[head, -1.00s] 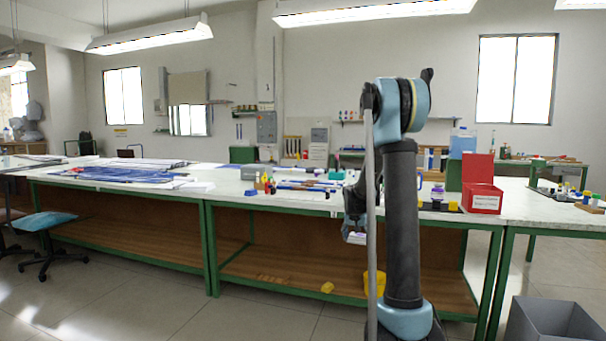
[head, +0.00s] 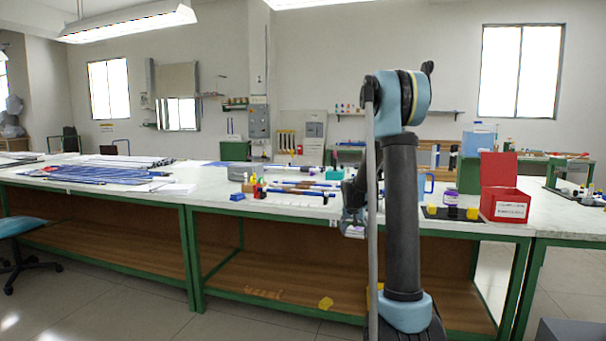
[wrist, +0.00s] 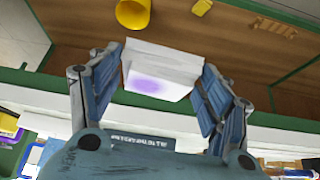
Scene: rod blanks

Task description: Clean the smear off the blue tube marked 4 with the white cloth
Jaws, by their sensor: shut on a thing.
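My gripper (head: 355,222) hangs in front of the bench's front edge, partly behind my own arm. In the wrist view my gripper (wrist: 162,66) is shut on a folded white cloth (wrist: 158,58), which has a purple stain on its face. The cloth also shows in the head view (head: 355,232), small and low. Several blue and white tubes (head: 302,192) lie on the bench top left of my arm, apart from the gripper. I cannot read a number 4 or make out a smear on any of them.
The long white bench (head: 215,187) has a green frame and a low wooden shelf. A red open box (head: 512,207) stands right of my arm. A blue block (head: 237,197) and coloured bottles (head: 258,188) stand near the tubes. A yellow bucket (wrist: 133,12) is below the bench. Bare floor lies in front.

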